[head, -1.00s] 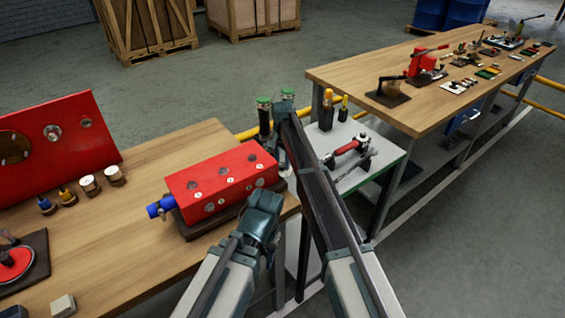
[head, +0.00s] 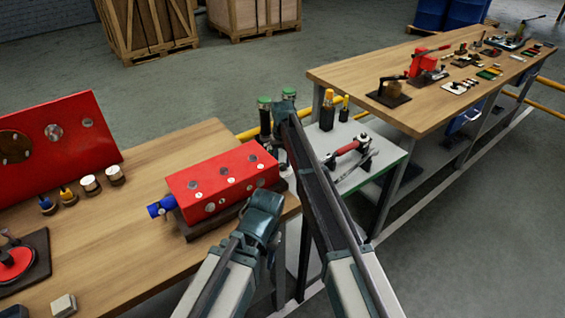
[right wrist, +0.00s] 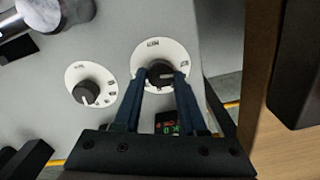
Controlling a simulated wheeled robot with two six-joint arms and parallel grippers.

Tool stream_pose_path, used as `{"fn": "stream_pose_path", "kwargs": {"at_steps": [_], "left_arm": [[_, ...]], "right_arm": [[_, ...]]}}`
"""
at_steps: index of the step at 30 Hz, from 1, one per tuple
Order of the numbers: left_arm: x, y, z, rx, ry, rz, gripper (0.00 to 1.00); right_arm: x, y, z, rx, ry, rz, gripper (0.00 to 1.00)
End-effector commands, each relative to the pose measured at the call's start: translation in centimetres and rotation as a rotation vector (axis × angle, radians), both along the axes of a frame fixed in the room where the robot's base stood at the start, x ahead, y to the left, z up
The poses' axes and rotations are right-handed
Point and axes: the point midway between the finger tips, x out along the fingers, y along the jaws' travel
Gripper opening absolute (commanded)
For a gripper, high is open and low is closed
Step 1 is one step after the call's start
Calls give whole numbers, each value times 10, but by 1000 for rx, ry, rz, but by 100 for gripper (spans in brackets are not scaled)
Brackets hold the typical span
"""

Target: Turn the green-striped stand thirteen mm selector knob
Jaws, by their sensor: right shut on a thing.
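In the right wrist view my right gripper (right wrist: 160,80) is shut on a black selector knob (right wrist: 160,68), one finger on either side. The knob sits on a round white dial with dark markings too small to read. A second black knob (right wrist: 86,93) on a white dial lies to its left on the same pale grey panel (right wrist: 115,35). In the head view the grey-topped stand (head: 395,158) with a green stripe on its edge is partly hidden behind my right arm, and the knobs do not show. My left gripper (head: 262,215) is near the wooden bench; its jaws are unclear.
A red box (head: 215,178) with a blue fitting stands on the left wooden bench (head: 130,240). A red-handled tool (head: 350,147) and yellow-topped tools are on the stand. A small lit red and green display (right wrist: 167,124) is below the gripped knob. Another bench (head: 440,70) stands behind.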

Motion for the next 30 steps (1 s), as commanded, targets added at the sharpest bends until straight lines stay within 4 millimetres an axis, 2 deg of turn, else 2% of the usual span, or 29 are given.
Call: {"fn": "stream_pose_path", "kwargs": {"at_steps": [9, 24, 25, 29, 30], "left_arm": [[0, 0, 0, 0, 0, 0, 50], [0, 0, 0, 0, 0, 0, 50], [0, 0, 0, 0, 0, 0, 50], [0, 0, 0, 0, 0, 0, 50], [0, 0, 0, 0, 0, 0, 50]], "right_arm": [[0, 0, 0, 0, 0, 91, 0], [0, 0, 0, 0, 0, 104, 0], [0, 0, 0, 0, 0, 104, 44], [0, 0, 0, 0, 0, 103, 68], [0, 0, 0, 0, 0, 103, 71]]}}
